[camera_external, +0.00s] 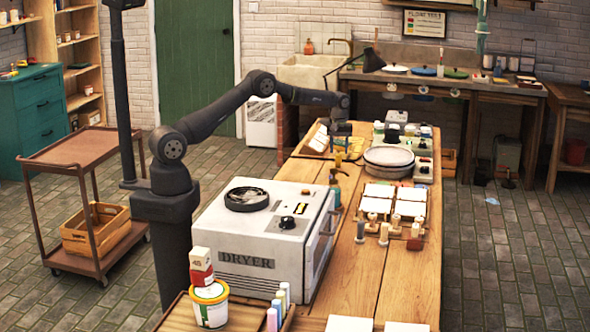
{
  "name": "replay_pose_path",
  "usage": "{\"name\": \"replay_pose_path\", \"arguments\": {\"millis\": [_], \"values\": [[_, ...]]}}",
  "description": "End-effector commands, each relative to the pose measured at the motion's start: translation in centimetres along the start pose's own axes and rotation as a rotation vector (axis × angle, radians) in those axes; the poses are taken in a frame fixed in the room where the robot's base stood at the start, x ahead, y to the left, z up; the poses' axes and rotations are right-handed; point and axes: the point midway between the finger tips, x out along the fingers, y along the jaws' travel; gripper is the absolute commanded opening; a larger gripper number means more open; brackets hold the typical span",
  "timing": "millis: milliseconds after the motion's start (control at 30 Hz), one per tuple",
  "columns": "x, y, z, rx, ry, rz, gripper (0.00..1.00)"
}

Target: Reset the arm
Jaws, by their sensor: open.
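My arm reaches out from its dark base post over the wooden table (350,262) toward the table's far part. My gripper (341,140) points down above the table, left of a round grey plate-like disc (389,156). It is small in this view and its fingers are hard to make out. It looks open, with nothing seen between its fingers. Small yellow items (355,148) and a spray bottle (337,185) stand close to it. I cannot tell whether it touches any of them.
A white box marked DRYER (247,262) stands on the near left of the table. White tiles (380,190), stamps or brushes (384,234) and paint jars (409,130) fill the right side. A tub (209,304) stands at the front.

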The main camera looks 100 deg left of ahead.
Motion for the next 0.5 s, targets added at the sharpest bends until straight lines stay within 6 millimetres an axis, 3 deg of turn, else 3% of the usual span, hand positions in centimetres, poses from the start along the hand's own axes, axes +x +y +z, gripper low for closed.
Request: {"name": "replay_pose_path", "arguments": {"millis": [500], "values": [[-5.4,1.2,8.8,0.003,0.001,0.002,0.47]]}}
